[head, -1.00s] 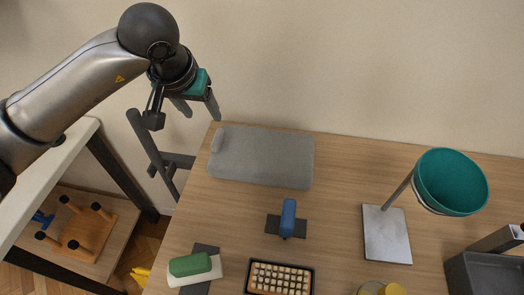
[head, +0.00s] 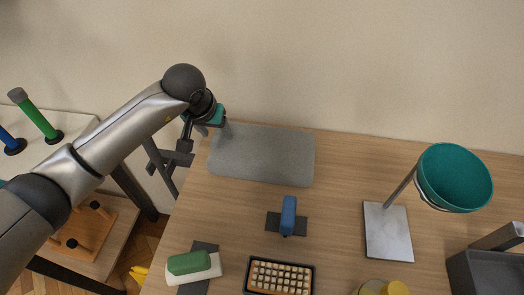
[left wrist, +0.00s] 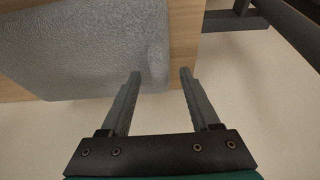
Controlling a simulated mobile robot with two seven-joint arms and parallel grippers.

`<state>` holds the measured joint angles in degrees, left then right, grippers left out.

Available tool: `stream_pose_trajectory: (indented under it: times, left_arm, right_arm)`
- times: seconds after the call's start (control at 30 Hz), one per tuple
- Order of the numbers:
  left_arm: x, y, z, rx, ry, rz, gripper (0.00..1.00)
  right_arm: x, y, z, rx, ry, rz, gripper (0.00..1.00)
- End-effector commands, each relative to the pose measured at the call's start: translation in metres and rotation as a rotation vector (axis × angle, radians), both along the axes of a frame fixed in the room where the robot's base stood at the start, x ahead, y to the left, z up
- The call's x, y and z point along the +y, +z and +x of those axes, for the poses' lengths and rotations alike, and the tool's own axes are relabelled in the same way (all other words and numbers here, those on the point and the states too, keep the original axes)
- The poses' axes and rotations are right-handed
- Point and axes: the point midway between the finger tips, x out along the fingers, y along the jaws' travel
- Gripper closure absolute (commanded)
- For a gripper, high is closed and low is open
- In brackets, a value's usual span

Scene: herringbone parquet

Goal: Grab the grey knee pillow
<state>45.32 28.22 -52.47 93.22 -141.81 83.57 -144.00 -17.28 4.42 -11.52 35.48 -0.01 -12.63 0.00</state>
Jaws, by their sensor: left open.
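The grey knee pillow (head: 265,158) is a low, textured grey slab with rounded corners, lying flat at the back left of the wooden table. In the left wrist view the pillow (left wrist: 85,45) fills the upper left. My left gripper (head: 206,138) is at the pillow's left end, near the table's back left corner, and hides part of that end. My right gripper is not in view.
Behind the table (head: 345,180) is a plain wall. A blue object (head: 289,212) on a dark pad stands in front of the pillow. A green-and-white item (head: 190,264), a tray of small blocks (head: 280,277), a teal bowl (head: 455,177) on a stand and a grey box (head: 490,272) stand farther off.

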Motion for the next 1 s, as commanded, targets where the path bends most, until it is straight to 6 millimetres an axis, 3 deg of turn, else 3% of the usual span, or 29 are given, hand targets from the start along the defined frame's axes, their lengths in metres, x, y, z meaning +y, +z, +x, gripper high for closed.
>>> stream_pose_trajectory:
  times: [0.2, 0.73, 1.0]
  left_arm:
    - [0.0000, 0.0001, 0.0002, 0.000, 0.000, 0.000, 0.40]
    - [0.0002, 0.0003, 0.0000, 0.000, 0.001, 0.000, 0.99]
    - [0.0002, 0.0003, 0.0000, 0.000, 0.001, 0.000, 1.00]
  right_arm:
    - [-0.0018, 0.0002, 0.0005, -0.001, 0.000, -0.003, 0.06]
    - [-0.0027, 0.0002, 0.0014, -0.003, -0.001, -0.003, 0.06]
    - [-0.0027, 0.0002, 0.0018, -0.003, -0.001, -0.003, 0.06]
